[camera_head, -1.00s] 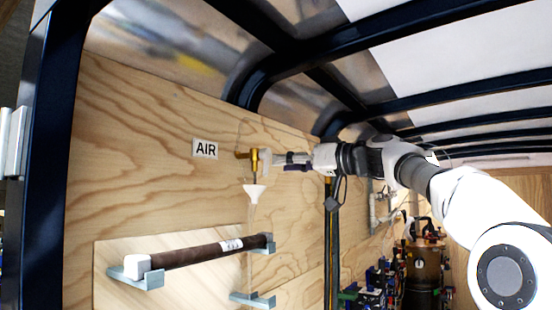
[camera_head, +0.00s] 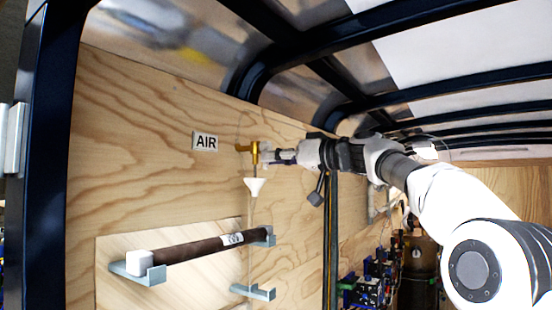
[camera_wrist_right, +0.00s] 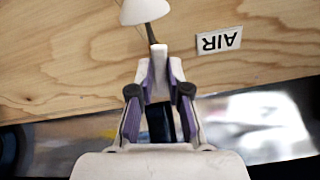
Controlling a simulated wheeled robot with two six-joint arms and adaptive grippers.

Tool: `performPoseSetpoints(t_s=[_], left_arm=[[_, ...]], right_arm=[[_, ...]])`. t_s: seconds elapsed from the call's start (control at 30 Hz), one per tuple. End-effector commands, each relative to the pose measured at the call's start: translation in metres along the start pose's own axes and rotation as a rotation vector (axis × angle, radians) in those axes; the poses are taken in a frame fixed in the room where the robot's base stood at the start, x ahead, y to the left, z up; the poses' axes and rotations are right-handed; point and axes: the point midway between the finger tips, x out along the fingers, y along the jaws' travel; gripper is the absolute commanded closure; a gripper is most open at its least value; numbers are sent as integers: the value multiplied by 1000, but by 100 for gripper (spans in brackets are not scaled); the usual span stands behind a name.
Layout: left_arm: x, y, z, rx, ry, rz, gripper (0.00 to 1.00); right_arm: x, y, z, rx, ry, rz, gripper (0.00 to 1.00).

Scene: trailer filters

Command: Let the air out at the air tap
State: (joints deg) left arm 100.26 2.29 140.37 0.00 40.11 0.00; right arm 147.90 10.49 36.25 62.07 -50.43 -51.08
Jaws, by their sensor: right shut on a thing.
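The brass air tap (camera_head: 254,150) sticks out from the plywood wall, right of the AIR label (camera_head: 205,142). My right gripper (camera_head: 271,156) reaches it from the right and is shut at the tap. My left gripper is out of view.
Below, a dark brown filter tube (camera_head: 195,250) with a white end lies on grey wall brackets (camera_head: 145,277). Dark roof ribs (camera_head: 330,60) curve overhead. Equipment (camera_head: 370,280) stands further back at the right.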

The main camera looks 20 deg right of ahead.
Motion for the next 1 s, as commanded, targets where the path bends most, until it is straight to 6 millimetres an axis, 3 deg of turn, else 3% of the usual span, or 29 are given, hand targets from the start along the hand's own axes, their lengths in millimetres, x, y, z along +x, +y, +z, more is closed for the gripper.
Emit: performPoseSetpoints(t_s=[0.37,1.0], left_arm=[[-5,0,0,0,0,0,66],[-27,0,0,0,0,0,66]], right_arm=[[1,-7,-1,205,-1,0,100],[1,-22,-11,807,-1,0,100]])
